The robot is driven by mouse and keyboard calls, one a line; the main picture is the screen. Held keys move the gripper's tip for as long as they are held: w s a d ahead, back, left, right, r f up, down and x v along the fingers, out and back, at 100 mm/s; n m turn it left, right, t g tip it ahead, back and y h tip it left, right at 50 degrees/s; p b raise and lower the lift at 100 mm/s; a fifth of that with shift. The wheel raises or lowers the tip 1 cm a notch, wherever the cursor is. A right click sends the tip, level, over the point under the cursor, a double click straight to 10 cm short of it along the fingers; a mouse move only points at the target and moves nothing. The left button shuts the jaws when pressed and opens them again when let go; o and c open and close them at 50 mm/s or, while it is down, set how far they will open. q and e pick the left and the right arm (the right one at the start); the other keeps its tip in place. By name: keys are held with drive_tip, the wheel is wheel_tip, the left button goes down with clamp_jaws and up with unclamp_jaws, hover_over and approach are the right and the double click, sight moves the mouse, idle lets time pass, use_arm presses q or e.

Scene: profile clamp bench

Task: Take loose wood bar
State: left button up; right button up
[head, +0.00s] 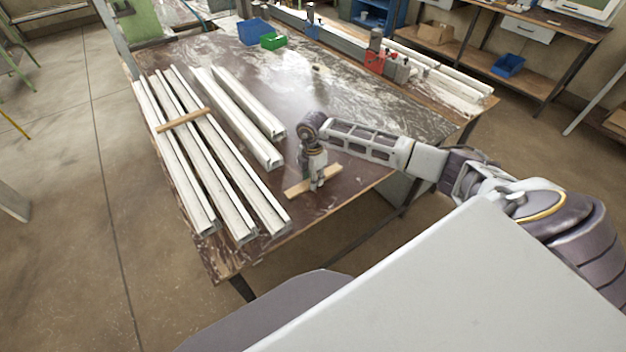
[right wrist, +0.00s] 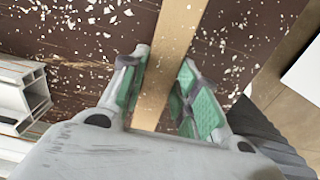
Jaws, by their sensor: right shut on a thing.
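The loose wood bar (head: 332,173) is a short, pale, flat strip at the table's near right edge, apart from the white profiles. My right gripper (head: 317,187) points down over its middle and is shut on it. In the right wrist view the bar (right wrist: 179,32) runs between the green-padded fingers of my right gripper (right wrist: 163,64). I cannot tell whether the bar touches the tabletop or is just above it. A second wood bar (head: 183,119) lies across several white profiles. My left gripper is out of view.
Long white profiles (head: 235,115) lie on the brown table (head: 340,100) left of my right gripper; a profile end (right wrist: 35,90) shows close by in the wrist view. Blue (head: 254,32) and green (head: 273,41) bins and a red clamp (head: 375,61) stand farther back. The table's middle is mostly clear.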

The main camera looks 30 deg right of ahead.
wheel_tip(320, 180, up, 9)
drive_tip(key=b, duration=0.1)
drive_tip(key=shift+r, duration=0.2)
drive_tip(key=shift+f, duration=0.1)
idle(0.7)
